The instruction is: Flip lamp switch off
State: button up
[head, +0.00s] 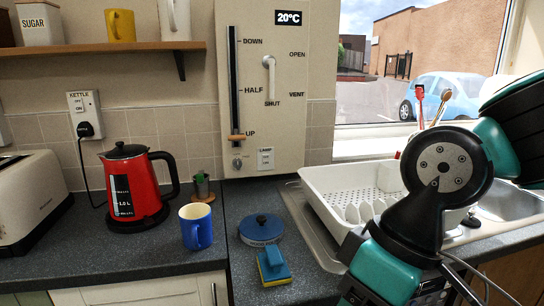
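The lamp switch (265,160) is a small pale plate marked LAMP. It sits low on the cream wall panel (245,110), just above the worktop. Its rocker is too small for me to tell which way it is set. My arm fills the right side of the head view, in front of the sink and dish rack. My gripper cannot be made out in this view, and nothing of mine is touching the switch.
A dish rack (340,190) is right.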

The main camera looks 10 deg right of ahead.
aim_at(265, 158)
jog(key=i, duration=0.25)
jog(key=u, duration=0.6)
jog(key=k, duration=0.65)
jog(key=u, duration=0.75)
jog(key=i, duration=0.95)
jog(key=z, duration=0.8)
jog(key=i, duration=0.45)
jog(key=z, duration=0.5)
